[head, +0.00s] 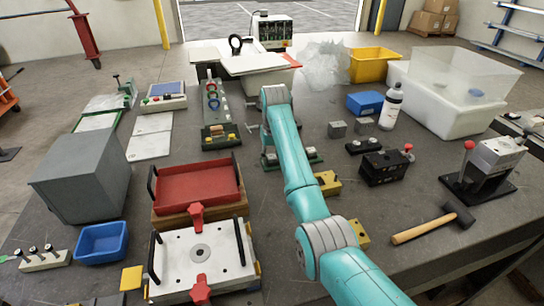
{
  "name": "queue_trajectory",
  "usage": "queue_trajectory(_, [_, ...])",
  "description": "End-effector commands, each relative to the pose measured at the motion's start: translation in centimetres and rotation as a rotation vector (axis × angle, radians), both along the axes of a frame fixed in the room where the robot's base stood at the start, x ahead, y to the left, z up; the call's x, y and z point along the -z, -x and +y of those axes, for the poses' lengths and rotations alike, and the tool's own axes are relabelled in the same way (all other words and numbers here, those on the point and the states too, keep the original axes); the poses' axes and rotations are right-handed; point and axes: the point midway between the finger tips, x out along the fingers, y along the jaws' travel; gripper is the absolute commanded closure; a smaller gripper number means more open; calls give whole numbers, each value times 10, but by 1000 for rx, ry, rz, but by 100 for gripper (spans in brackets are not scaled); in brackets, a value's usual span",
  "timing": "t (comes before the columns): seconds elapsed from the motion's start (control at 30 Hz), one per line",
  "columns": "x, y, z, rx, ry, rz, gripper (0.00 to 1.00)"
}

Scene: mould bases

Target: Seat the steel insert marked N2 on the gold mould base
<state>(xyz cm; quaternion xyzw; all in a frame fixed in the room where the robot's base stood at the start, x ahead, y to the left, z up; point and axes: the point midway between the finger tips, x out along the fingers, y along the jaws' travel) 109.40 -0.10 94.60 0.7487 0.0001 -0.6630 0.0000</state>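Two small grey steel blocks stand on the bench right of my arm, one on the left (338,129) and one on the right (364,125). No mark can be read on either, so I cannot tell which is N2. A gold block (328,182) shows beside my arm, and a second gold block (360,233) shows nearer, partly behind the arm. I cannot tell which is the gold mould base. My teal arm reaches up from the lower right across the bench. The fingers of my gripper are hidden behind the arm.
Left of the arm are a red tray (197,186), a white plate with red knobs (203,257), a blue bin (101,243) and a grey box (85,178). On the right are a mallet (433,222), a black block (386,167), a bottle (392,106) and a white tub (440,106).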

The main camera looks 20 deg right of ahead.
Motion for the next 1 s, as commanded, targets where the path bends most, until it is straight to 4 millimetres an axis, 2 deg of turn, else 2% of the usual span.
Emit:
queue_trajectory(0.03, [0,0,0,0,0,0,84])
queue_trajectory(0.1, [0,0,0,0,0,0,100])
queue_trajectory(1.0, [-16,0,0,0,0,0,100])
